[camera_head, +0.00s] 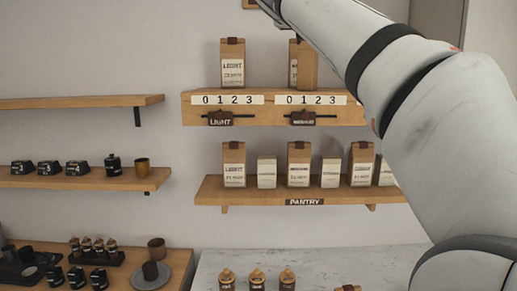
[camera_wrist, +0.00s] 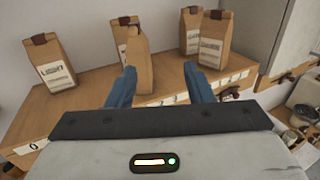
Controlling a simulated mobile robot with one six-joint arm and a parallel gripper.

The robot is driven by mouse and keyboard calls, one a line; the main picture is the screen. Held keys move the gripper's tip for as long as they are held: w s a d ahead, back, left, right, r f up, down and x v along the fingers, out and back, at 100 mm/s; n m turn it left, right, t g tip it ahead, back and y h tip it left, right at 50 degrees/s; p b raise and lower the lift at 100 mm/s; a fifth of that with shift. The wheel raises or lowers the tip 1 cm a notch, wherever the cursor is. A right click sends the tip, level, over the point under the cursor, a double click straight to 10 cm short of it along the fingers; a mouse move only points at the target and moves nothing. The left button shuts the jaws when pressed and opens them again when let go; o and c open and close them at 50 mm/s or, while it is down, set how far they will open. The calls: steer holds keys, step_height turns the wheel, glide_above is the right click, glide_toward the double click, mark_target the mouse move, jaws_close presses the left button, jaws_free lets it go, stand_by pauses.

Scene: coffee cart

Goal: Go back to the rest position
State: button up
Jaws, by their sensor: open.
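My gripper (camera_wrist: 160,84) shows in the wrist view with two blue fingers spread apart. It is open and holds nothing. A plain brown side of a paper bag (camera_wrist: 139,62) shows between the fingers, nearer the left one; I cannot tell whether they touch. Another bag (camera_wrist: 122,28) stands just behind it. In the head view my arm comes in from the right and runs up to the top edge, and the gripper itself cannot be made out there.
The upper shelf (camera_head: 270,115) carries a LIGHT bag (camera_head: 232,66) and a pair of bags (camera_head: 307,66) in the head view. Below is the pantry shelf (camera_head: 250,192) with several bags. Left are two wooden shelves, the upper one (camera_head: 80,102) bare. A marble counter (camera_head: 320,262) lies below.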

steer(key=s+d+f+m+g+y+b, duration=0.1)
steer(key=s+d+f+m+g+y, duration=0.15)
steer(key=f+m, duration=0.85)
steer(key=s+d+f+m+g+y+b, duration=0.15)
steer(key=s+f+g, duration=0.25)
steer(key=f, duration=1.4)
steer(key=s+f+m+g+y+b, duration=0.1)
steer(key=s+f+m+g, duration=0.1)
steer(key=s+f+m, duration=0.4)
steer(key=s+f+m+g+y, duration=0.1)
steer(key=s+f+m, duration=0.5)
steer(key=f, duration=0.9)
steer(key=s+f+m+g+b, duration=0.1)
steer(key=s+f+m+g, duration=0.2)
steer(key=s+f+m, duration=0.4)
step_height(320, 180, down, 4)
steer(key=shift+s+a+r+g+y+b, duration=0.2)
steer(key=shift+s+a+g+y+b, duration=0.15)
steer(key=shift+s, duration=0.55)
